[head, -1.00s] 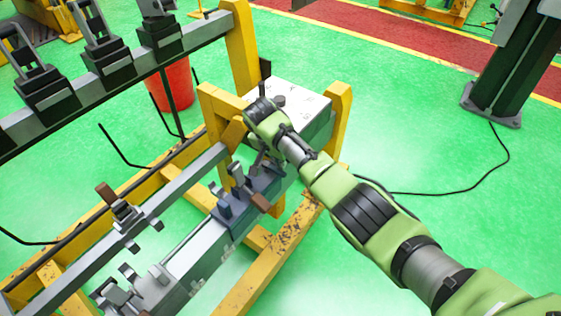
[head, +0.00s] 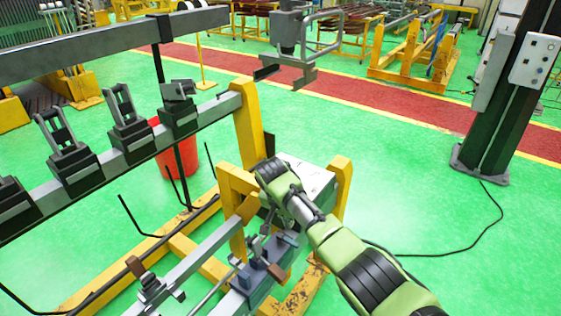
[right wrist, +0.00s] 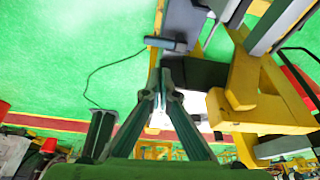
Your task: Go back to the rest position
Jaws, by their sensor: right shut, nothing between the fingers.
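My right arm, green and grey, reaches in from the lower right in the head view. Its wrist is above the yellow-framed stand (head: 342,200), close to the white-topped box (head: 308,178). The right gripper (head: 266,222) points down beyond the wrist, small and partly hidden there. In the right wrist view its fingers (right wrist: 162,68) come together at the tips and hold nothing. My left gripper is in neither view.
A grey beam with several black clamps (head: 130,135) runs along the left. A blue-grey clamp block (head: 262,275) sits below my wrist. A red bucket (head: 178,155) stands behind. A dark column (head: 490,110) stands at right on open green floor.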

